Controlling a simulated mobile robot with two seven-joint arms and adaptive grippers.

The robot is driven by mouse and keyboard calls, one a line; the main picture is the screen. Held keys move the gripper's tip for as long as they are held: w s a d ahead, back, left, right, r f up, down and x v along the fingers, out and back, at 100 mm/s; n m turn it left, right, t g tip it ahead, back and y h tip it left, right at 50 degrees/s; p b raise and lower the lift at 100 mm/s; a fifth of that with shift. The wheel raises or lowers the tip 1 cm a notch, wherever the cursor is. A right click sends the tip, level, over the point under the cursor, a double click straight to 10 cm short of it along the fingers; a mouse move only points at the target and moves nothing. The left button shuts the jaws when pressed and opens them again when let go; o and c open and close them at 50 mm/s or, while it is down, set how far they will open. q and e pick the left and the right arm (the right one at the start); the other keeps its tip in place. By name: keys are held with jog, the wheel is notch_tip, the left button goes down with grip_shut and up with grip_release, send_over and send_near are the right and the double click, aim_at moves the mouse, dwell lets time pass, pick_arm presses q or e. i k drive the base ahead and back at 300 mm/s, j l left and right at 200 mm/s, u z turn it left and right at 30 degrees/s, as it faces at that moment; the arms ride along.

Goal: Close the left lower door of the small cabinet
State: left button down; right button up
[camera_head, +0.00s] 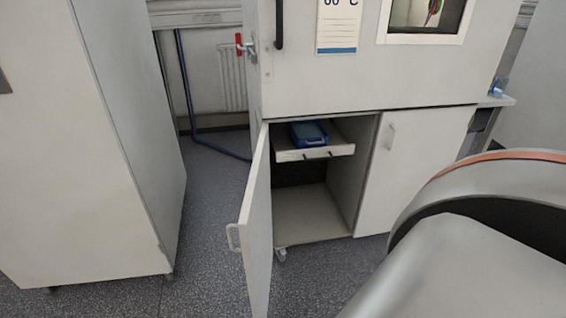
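The small cabinet (300,80) stands in the middle of the view. Its left lower door (257,225) is swung wide open toward me, hinged at the left side. A light handle (233,237) sits on the door's outer face near its free edge. The open compartment shows a pull-out shelf (318,153) with a blue case (308,134) on it and a bare floor below. The right lower door (408,165) looks shut. A large grey arm part of mine fills the lower right. Neither gripper is in view.
A tall white cabinet (90,150) stands at the left. Speckled grey floor (205,240) lies free between it and the open door. A red-handled valve (242,45) and blue pipe (212,143) are behind. A caster (280,254) sits under the small cabinet.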

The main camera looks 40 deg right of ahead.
aim_at(254, 225)
jog(key=i+j+z, duration=0.1)
jog(key=z, duration=0.35)
jog(key=i+j+z, duration=0.15)
jog(key=z, duration=0.25)
jog(key=i+j+z, duration=0.1)
jog(key=j+z, duration=0.15)
jog(key=z, duration=0.2)
jog(key=i+j+z, duration=0.1)
jog(key=j+z, duration=0.15)
jog(key=i+j+z, duration=0.1)
jog(key=j+z, duration=0.15)
jog(key=i+j+z, duration=0.2)
jog(key=j, duration=0.15)
jog(key=k+j+z, duration=0.1)
jog(key=k, duration=0.6)
